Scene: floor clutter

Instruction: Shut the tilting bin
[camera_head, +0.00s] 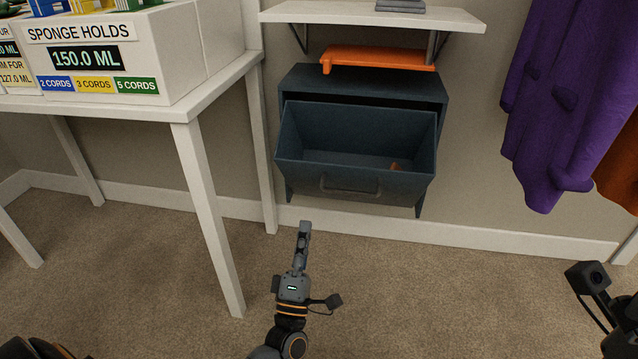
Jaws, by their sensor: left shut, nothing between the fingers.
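The dark blue-grey tilting bin (357,180) is tipped open, its front leaning out from its cabinet (363,86) against the wall. A handle (350,186) is on the lower part of its front. A small orange-brown thing (395,167) shows inside, partly hidden. My left gripper (305,228) is shut and empty, low in front of the bin and left of the handle, apart from it in the picture. At the right edge part of my right arm shows, but its fingers are out of view.
A white table (188,118) with a labelled white box (150,55) stands on the left, its leg near my left arm. A white shelf (370,15) and an orange piece (376,58) are above the bin. Purple clothing (565,90) hangs right. Carpet (440,290) is clear in front.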

